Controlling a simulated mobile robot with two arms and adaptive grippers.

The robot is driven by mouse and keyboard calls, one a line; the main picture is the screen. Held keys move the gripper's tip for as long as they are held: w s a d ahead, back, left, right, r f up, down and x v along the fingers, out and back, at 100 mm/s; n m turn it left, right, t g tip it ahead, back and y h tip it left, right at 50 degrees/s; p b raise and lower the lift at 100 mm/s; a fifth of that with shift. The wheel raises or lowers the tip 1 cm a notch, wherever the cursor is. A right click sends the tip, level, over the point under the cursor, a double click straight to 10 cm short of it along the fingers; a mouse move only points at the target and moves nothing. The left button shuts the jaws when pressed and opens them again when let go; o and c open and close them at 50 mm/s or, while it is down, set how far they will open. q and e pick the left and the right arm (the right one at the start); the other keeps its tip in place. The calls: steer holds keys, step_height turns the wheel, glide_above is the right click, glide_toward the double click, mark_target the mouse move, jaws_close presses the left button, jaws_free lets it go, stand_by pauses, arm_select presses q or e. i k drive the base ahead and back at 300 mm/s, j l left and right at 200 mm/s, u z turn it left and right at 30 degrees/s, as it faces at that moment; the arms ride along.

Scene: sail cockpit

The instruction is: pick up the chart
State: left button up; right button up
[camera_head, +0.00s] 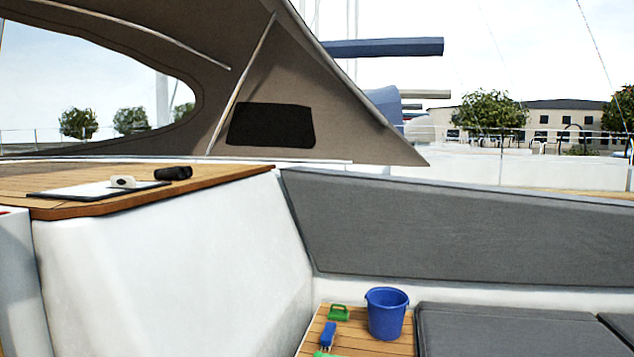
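A flat white sheet on a dark-edged board, which looks like the chart (85,190), lies on the raised wooden top at the left. A small white object (122,182) rests on its right part. A black cylindrical object, perhaps binoculars (174,173), lies just beyond its right end. Neither of my grippers shows in the head view, so I cannot see whether they are open or shut.
A blue bucket (386,313) stands on the wooden seat at the lower right, beside a green item (339,313) and a blue-handled brush (327,336). Grey cushions (510,332) fill the right. A brown canvas hood (330,110) hangs above the wooden top (215,178).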

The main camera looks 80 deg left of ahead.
mark_target(120, 185)
steer(key=u, duration=3.9)
steer(key=l+u, duration=0.35)
steer(key=l, duration=2.95)
steer(key=i, duration=0.05)
